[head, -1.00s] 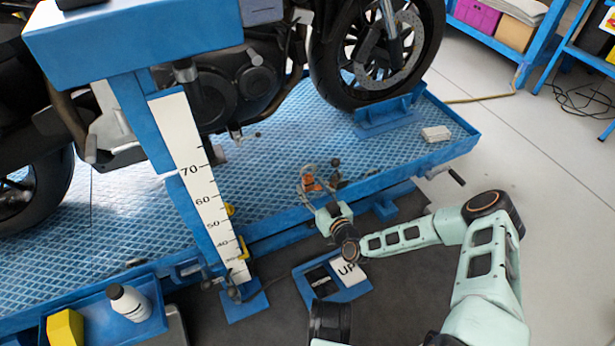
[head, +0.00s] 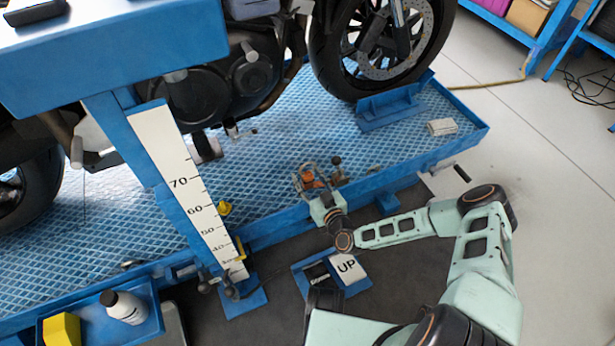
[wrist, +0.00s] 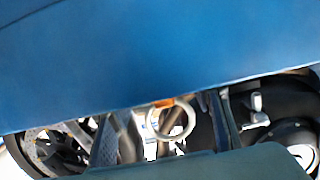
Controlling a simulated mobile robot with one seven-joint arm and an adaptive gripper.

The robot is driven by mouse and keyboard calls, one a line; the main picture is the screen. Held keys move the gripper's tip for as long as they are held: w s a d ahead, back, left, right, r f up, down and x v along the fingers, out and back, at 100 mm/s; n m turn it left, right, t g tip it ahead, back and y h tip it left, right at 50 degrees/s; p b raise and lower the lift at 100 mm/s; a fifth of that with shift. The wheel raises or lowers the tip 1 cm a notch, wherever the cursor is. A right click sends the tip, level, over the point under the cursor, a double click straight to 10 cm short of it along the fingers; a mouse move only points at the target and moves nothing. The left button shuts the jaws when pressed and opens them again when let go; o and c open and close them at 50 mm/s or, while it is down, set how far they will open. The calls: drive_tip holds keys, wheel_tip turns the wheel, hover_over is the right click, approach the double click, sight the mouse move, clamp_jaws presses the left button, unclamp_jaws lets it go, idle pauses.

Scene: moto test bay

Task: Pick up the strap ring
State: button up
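The strap ring (wrist: 191,124) shows in the middle of the wrist view as a pale round hoop with an orange piece at its top left. A blue surface above it and a teal part of mine below frame it. In the head view, my gripper (head: 307,170) is at the near edge of the blue lift platform, beside an orange piece (head: 309,181). The ring cannot be told apart from the fingers there. No clear gap or contact between the fingers and ring shows, so I cannot tell whether they are open or shut.
The blue platform (head: 440,160) carries a motorcycle (head: 245,75). Small brown fittings (head: 338,172) stand just right of my gripper. A blue post with a number scale (head: 180,180) rises to the left. An UP pedal (head: 347,268) lies below, and a white bottle (head: 125,307) is at lower left.

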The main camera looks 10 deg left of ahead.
clamp_jaws()
drive_tip(key=shift+w+r, duration=0.1)
drive_tip(key=shift+r, duration=0.05)
